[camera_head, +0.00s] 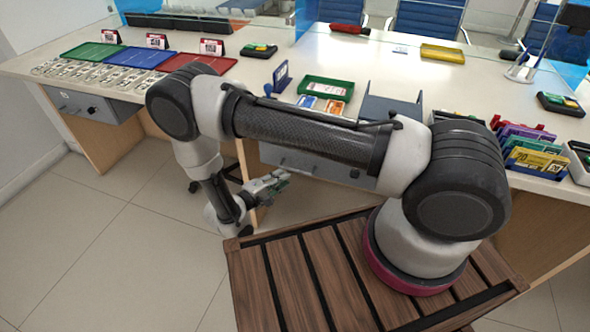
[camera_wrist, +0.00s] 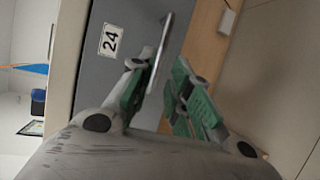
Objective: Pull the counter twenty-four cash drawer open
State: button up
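The grey drawer front with the white "24" label (camera_wrist: 110,39) fills the upper middle of the wrist view. Its metal bar handle (camera_wrist: 166,38) runs down between my fingertips in that view. My gripper (camera_wrist: 163,68) is open, its green-padded fingers on either side of the handle's lower end. I cannot tell whether they touch it. In the head view my gripper (camera_head: 281,180) is below the counter, beside a grey drawer front (camera_head: 325,167) partly hidden by my arm. The number is not readable there.
The counter top (camera_head: 390,68) holds trays, card stands and a green box (camera_head: 326,87). Another grey drawer (camera_head: 90,104) is under the left end. A wooden panel (camera_wrist: 205,35) borders the numbered drawer. The tiled floor (camera_head: 130,220) at left is clear.

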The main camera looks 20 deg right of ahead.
aim_at(294, 171)
jog(key=x, duration=0.7)
jog(key=shift+w+d+f, duration=0.1)
jog(key=shift+w+d, duration=0.05)
jog(key=shift+d, duration=0.15)
grip_shut()
